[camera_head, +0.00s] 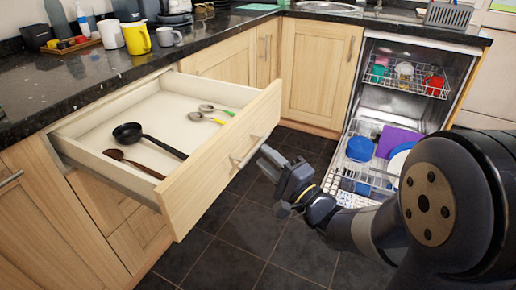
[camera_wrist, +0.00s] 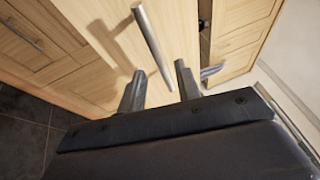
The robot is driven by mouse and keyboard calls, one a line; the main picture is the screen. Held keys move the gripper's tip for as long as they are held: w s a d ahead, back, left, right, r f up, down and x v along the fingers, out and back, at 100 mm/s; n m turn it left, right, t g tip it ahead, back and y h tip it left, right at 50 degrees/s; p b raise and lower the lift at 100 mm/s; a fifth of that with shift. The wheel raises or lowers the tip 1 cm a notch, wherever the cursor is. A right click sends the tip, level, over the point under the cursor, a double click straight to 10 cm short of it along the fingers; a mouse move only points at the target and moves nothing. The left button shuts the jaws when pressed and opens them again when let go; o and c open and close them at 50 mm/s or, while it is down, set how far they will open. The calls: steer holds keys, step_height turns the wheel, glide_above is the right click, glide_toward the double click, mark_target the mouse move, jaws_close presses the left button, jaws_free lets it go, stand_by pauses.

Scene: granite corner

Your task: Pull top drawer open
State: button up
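The top drawer (camera_head: 181,206) is pulled far out from under the dark worktop in the head view, its inside in plain sight. Its bar handle (camera_head: 247,152) is on the pale wood front; the wrist view shows this metal bar (camera_wrist: 152,40) slanting just ahead of my fingers. My gripper (camera_head: 276,174) is just right of the handle, in front of the drawer. In the wrist view the two fingers of my gripper (camera_wrist: 157,82) are spread apart, with the bar's near end close to the right finger. Whether they touch I cannot tell.
A black ladle (camera_head: 148,138), a brown spoon (camera_head: 130,162) and two smaller spoons lie in the drawer. An open dishwasher (camera_head: 385,100) with loaded racks stands at the right. Mugs, including a yellow one (camera_head: 135,38), stand on the worktop (camera_head: 90,75). Dark floor tiles (camera_head: 245,232) are clear below.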

mark_target(256, 147)
steer(key=v, duration=0.6)
steer(key=shift+s+p, duration=0.15)
steer(key=shift+p, duration=0.2)
steer(key=b+x, duration=0.1)
steer(key=x, duration=1)
steer(key=shift+b, duration=0.4)
steer(key=shift+d, duration=0.15)
